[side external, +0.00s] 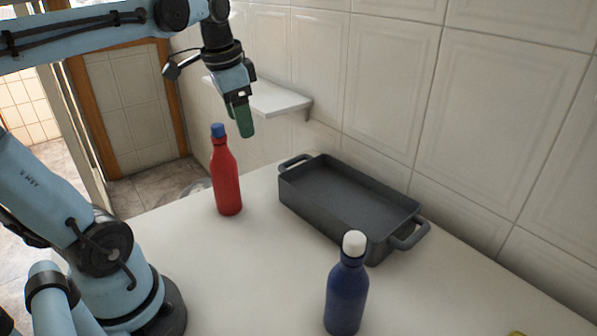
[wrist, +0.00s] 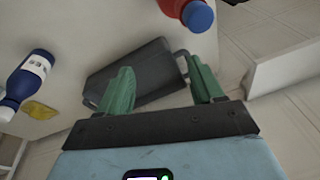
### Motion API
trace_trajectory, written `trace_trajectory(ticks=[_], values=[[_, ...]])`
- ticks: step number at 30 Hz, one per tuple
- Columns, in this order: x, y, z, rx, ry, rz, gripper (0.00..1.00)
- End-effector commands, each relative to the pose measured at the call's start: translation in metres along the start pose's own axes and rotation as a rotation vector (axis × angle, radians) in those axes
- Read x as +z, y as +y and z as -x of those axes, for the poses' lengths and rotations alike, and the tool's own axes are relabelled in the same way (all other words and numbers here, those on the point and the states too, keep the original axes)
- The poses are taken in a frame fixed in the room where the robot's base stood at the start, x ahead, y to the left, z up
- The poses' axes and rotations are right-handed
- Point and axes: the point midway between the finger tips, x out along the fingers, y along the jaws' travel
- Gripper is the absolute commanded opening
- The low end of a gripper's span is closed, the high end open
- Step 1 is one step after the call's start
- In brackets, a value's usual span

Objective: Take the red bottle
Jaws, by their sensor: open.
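The red bottle (side external: 227,180) with a blue cap stands upright on the white counter, left of the grey tray in the side view. In the wrist view the red bottle (wrist: 176,8) is at the top edge, partly cut off, with its blue cap toward the camera. My gripper (side external: 245,130) is above the counter, a little right of the bottle's cap in the side view, apart from it. In the wrist view my gripper (wrist: 160,80) has its two green fingers spread with no object held between them.
A dark grey tray (side external: 288,190) with handles stands by the tiled wall. A blue bottle (side external: 346,298) with a white cap stands at the front. A yellow item (wrist: 40,110) lies on the counter. A white shelf (side external: 275,97) juts from the wall near my gripper.

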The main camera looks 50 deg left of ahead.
Motion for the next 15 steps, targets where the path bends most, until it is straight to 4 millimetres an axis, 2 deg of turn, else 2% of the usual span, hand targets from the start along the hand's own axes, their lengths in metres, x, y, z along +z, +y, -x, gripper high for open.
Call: trace_trajectory(ticks=[1,3,6,11,15], values=[[0.006,-0.019,0.011,0.02,-0.046,-0.014,0.67],[0.015,-0.037,0.024,0.056,-0.098,-0.05,0.67],[0.026,-0.054,0.037,0.102,-0.146,-0.087,0.67],[0.034,-0.064,0.044,0.137,-0.173,-0.119,0.67],[0.036,-0.062,0.03,0.14,-0.175,-0.122,0.67]])
